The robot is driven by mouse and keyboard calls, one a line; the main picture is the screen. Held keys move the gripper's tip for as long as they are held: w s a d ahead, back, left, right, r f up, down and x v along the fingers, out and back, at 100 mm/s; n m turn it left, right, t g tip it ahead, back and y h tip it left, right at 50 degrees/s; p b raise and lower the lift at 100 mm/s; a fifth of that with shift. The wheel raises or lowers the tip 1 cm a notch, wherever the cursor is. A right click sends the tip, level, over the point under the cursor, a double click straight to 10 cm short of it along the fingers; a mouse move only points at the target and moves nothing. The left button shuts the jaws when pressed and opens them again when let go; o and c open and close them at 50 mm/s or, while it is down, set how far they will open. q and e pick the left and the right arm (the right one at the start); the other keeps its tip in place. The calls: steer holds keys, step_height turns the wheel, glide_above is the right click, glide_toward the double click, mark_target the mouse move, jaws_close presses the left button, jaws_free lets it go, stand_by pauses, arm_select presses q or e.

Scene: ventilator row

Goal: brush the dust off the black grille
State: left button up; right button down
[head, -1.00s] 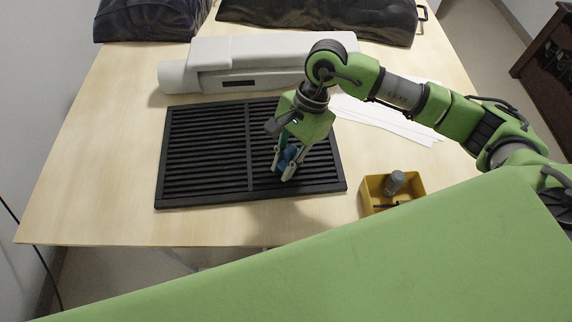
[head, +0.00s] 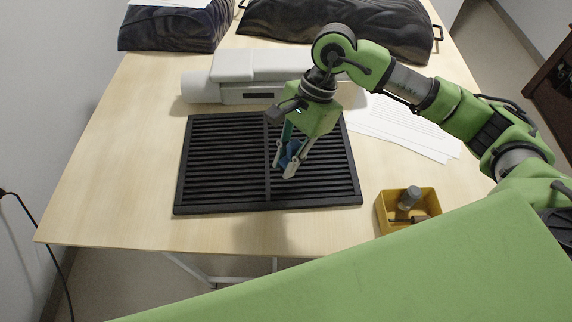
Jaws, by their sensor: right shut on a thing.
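The black grille (head: 226,205) lies flat on the table, with slats running left to right and a bar down its middle. My right gripper (head: 287,165) is over the grille, just right of the middle bar, pointing down. It is shut on a blue thing (head: 291,150), probably the brush, mostly hidden between the fingers. I cannot tell whether its lower end touches the slats. I cannot make out dust on the grille at this size. My left gripper is out of view.
A yellow bin (head: 383,216) with a grey cylinder (head: 409,197) stands at the front right. A white device (head: 235,88) lies behind the grille, with paper sheets (head: 405,128) to its right. Dark bags (head: 175,27) are at the back. The table's left side is clear.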

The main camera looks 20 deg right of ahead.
steer(key=shift+r, duration=1.1)
